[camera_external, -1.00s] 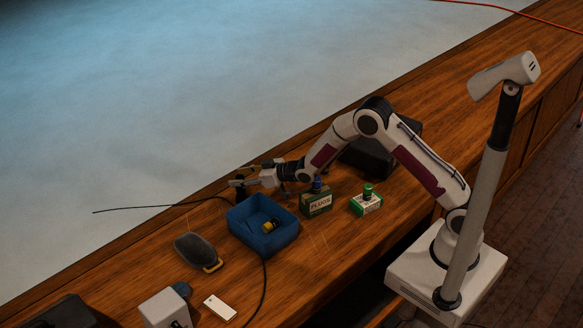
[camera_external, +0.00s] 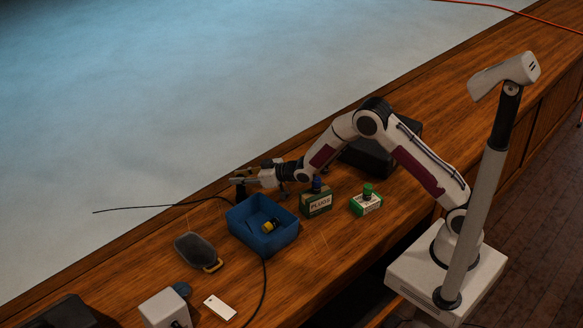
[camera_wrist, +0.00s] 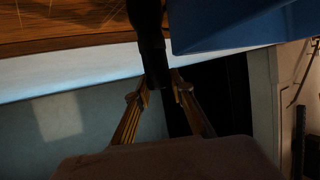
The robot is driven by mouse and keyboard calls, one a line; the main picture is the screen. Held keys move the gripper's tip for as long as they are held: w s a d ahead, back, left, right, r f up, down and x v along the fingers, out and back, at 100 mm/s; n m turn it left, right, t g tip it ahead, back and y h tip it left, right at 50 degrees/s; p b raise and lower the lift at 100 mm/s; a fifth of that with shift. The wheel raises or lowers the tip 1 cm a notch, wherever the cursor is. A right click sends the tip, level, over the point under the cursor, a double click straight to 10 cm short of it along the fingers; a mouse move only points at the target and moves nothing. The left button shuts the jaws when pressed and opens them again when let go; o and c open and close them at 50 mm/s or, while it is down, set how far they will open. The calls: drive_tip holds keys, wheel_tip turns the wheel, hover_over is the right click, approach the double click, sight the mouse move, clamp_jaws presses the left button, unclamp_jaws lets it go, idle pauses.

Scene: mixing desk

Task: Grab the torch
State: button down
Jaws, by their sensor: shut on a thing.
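The torch, a black cylinder, stands about upright at the far edge of the desk, just behind the blue tray. It shows small and dark in the external view (camera_external: 240,190) and large in the wrist view (camera_wrist: 149,35), passing between my fingers. My gripper (camera_external: 241,180) reaches it from the right and is shut on it. In the wrist view the two fingertips (camera_wrist: 160,90) press on it from both sides. The torch's lower part is partly hidden behind the tray's corner and cable.
The blue tray (camera_external: 264,246) holds a yellow and black thing (camera_external: 271,225). It also shows close by in the wrist view (camera_wrist: 215,25). A green box marked PLUGS (camera_external: 317,205), a green and white box (camera_external: 366,206) and a dark scoop-like thing (camera_external: 195,250) stand nearby.

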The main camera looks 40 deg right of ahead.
drive_tip(key=shift+r, duration=0.1)
drive_tip(key=shift+r, duration=4.95)
